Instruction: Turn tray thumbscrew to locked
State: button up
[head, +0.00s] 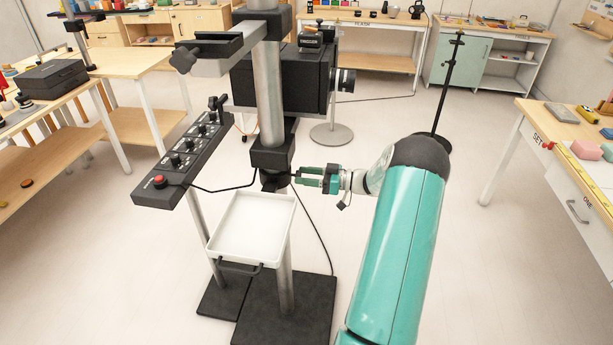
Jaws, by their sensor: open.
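The white tray (214,240) is fixed to the metal post, with a black handle at its front edge. A dark clamp with a small knob-like part (272,182) sits on the post just above the tray's back edge. It looks like the tray thumbscrew, but its lock position is too small to tell. My gripper (298,176) is open, its green fingers pointing left at this clamp from the right side. The fingertips are close to the knob; I cannot tell whether they touch it. Nothing shows between the fingers.
A black control panel (180,160) with a red button juts out left of the post. A black camera (290,82) stands behind it. An upper bracket (222,55) overhangs. A cable hangs right of the post to the black base plates (285,310).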

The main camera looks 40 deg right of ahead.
jog(key=c, duration=1)
jog(key=shift+m, duration=0.4)
jog(key=shift+f+m, duration=0.15)
jog(key=shift+m, duration=7.15)
jog(key=shift+f+m, duration=0.1)
jog(key=shift+m, duration=7.2)
